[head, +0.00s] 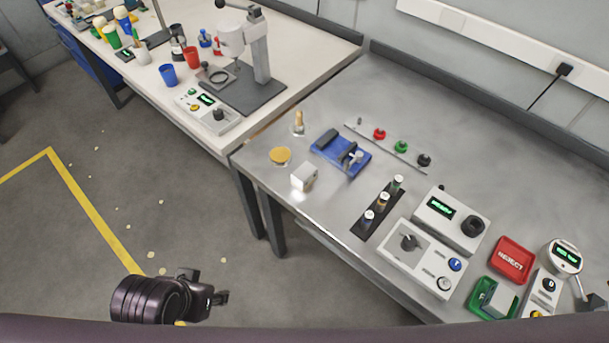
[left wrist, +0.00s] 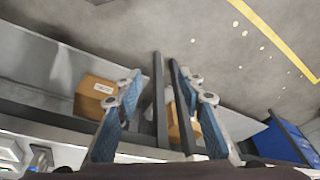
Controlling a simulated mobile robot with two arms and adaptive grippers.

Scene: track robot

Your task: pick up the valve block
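A small pale metal block (head: 304,176), which looks like the valve block, stands near the left front edge of the grey metal bench (head: 330,215). Another grey block (head: 501,300) sits in a green tray (head: 477,292) at the right. My left gripper (head: 218,297) is over the floor in front of the bench, well apart from the pale block. In the left wrist view its fingers (left wrist: 163,85) are spread with nothing held between them. The valve block cannot be made out in the left wrist view. My right gripper is not in view.
Near the pale block are an orange disc (head: 280,156), a brass-topped part (head: 298,123), a blue vise (head: 341,153) and a dark rack (head: 378,208). Control boxes and a red REJECT tray (head: 512,260) fill the right. Cardboard boxes (left wrist: 95,95) show in the left wrist view.

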